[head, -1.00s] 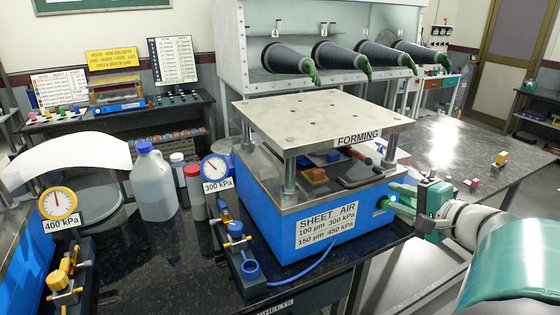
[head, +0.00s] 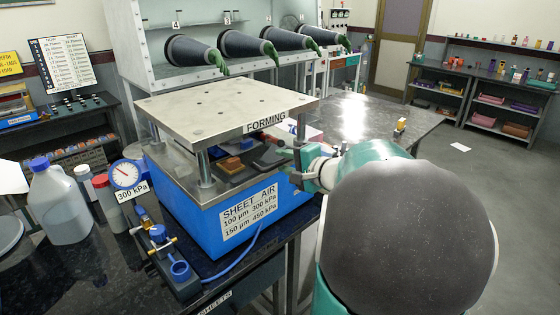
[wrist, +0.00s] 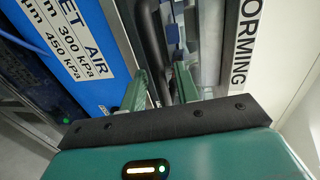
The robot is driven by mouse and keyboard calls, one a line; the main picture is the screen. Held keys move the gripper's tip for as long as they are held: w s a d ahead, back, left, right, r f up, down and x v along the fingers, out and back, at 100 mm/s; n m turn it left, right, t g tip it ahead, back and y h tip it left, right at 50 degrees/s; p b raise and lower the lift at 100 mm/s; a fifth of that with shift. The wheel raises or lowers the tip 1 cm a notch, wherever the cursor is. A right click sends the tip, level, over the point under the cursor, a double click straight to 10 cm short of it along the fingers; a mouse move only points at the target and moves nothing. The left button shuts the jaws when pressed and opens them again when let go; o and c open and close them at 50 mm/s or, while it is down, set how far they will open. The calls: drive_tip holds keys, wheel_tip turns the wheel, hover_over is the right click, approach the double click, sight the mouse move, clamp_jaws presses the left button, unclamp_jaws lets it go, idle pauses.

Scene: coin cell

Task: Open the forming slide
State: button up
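The forming press has a blue body (head: 205,225) and a pale metal top plate (head: 215,105) on posts, marked FORMING. In the gap under the plate lies a dark grey slide (head: 265,160), with a brown block (head: 228,165) to its left. My gripper (head: 287,174) is at the press's right side, level with the gap. In the wrist view its green fingers (wrist: 160,85) are apart, with a dark bar (wrist: 152,40), seemingly the slide's handle, running between them. A gap shows on the bar's right; contact on its left is unclear. My arm hides part of the press's right side.
A glovebox (head: 230,40) stands behind. Open floor (head: 500,210) lies to the right.

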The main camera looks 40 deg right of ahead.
drive_tip(key=shift+w+f, duration=0.1)
drive_tip(key=shift+w, duration=0.35)
clamp_jaws()
